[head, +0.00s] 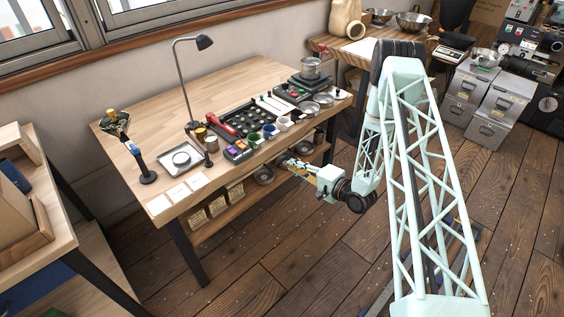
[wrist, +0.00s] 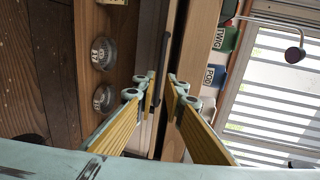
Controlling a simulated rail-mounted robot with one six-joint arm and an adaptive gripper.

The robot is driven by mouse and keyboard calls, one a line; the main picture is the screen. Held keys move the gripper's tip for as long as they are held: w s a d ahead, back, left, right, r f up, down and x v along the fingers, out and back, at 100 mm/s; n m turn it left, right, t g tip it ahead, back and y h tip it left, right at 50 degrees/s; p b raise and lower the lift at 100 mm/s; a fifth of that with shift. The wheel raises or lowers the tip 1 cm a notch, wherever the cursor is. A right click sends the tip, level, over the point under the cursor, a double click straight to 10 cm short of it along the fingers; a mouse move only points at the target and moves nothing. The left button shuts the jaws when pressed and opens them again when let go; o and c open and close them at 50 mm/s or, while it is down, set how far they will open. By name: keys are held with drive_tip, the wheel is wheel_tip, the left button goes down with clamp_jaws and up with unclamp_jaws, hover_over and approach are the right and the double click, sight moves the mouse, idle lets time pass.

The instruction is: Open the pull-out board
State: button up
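The wrist view is turned on its side, with the floor at left and the window at right. The pull-out board (wrist: 148,35) shows there as a wooden front under the edge of the bench top (wrist: 201,45). A dark bar handle (wrist: 164,50) runs along this front. My gripper (wrist: 161,82) has its fingers apart, one on each side of the handle's line; I cannot tell whether they touch it. In the head view my gripper (head: 290,163) is at the front edge of the bench (head: 150,92), and the board's front is hard to make out.
Cups (head: 284,123), a black tray (head: 243,120) and a lamp (head: 189,85) stand on the bench. Round tins (wrist: 103,98) sit on the shelf below. A side table (head: 45,235) is at left, metal cabinets (head: 500,105) at right. The floor before the bench is mostly clear.

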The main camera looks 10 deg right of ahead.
sight(282, 160)
drive_tip(key=shift+b+x, duration=0.65)
drive_tip(key=shift+x, duration=3.2)
drive_tip(key=shift+c, duration=0.7)
clamp_jaws()
drive_tip(key=shift+s, duration=0.1)
